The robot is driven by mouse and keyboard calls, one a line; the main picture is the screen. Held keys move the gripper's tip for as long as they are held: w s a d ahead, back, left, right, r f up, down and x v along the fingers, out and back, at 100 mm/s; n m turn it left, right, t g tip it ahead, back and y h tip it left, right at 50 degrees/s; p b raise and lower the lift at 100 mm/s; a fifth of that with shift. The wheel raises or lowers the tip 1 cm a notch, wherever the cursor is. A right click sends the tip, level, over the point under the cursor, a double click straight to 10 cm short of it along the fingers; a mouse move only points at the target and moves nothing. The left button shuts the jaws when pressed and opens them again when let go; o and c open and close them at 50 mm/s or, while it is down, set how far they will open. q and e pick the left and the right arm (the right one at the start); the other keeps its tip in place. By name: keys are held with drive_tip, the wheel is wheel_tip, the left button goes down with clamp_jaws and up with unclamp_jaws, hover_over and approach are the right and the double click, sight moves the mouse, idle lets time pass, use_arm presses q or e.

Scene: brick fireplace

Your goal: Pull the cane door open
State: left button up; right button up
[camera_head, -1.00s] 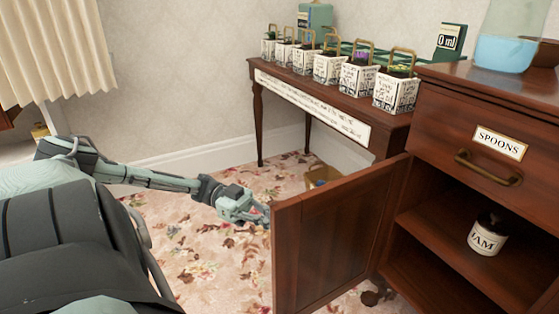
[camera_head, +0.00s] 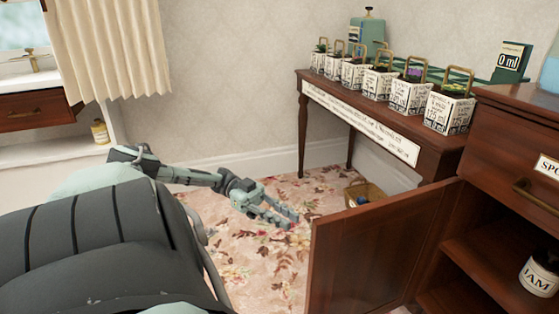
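The brown wooden door (camera_head: 375,250) of the cabinet on the right stands wide open, swung out from the shelves. I see no cane weave on the face turned to me. My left gripper (camera_head: 291,221) is just left of the door's free edge, above the carpet, with a small gap showing between them. I see nothing held in it, but its fingers are too small to tell whether they are apart. My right gripper is not in view.
The open cabinet (camera_head: 500,240) holds a jam jar (camera_head: 540,276) on a shelf. A narrow table (camera_head: 385,127) with several potted plants stands behind the door. A basket (camera_head: 366,194) sits on the floor beneath it. Flowered carpet (camera_head: 262,262) lies clear left of the door.

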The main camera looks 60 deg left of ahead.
use_arm(q)
drive_tip(key=shift+v, duration=0.9)
